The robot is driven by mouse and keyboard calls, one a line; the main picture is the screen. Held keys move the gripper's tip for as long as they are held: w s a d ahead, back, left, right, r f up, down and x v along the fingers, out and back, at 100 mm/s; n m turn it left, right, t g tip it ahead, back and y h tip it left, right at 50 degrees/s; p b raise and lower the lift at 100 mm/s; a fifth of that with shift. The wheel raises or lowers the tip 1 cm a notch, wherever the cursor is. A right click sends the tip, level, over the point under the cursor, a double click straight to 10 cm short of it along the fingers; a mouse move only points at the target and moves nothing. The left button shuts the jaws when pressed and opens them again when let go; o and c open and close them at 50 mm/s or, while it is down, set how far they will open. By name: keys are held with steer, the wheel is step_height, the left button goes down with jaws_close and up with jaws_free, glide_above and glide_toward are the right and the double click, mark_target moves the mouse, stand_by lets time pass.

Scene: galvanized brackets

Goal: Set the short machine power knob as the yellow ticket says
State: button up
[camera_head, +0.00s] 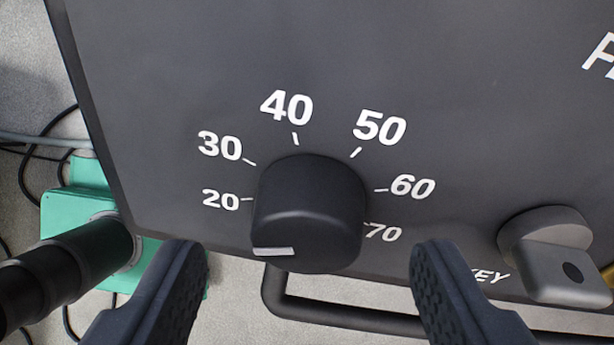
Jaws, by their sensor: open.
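The black round power knob (310,205) sits on the dark panel of the machine (330,60). White numbers from 20 at the left, over 40 at the top, to 70 at the right surround it. A white mark (273,251) shows at the lower left of the knob's front, on the 20 side and below that number. I cannot tell an exact setting from it. My gripper (309,252) is open. Its two dark ribbed fingers stand left and right of the knob, apart from it. No yellow ticket is in view.
A grey key switch (560,260) sticks out at the right, beside the KEY lettering. A black bar handle (340,312) runs below the panel. A green box (70,205) with cables and a black cylinder (75,262) are at the left.

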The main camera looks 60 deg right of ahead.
mark_target(309, 217)
steer(key=shift+x, duration=1.2)
steer(key=c, duration=1)
steer(key=shift+a, duration=0.15)
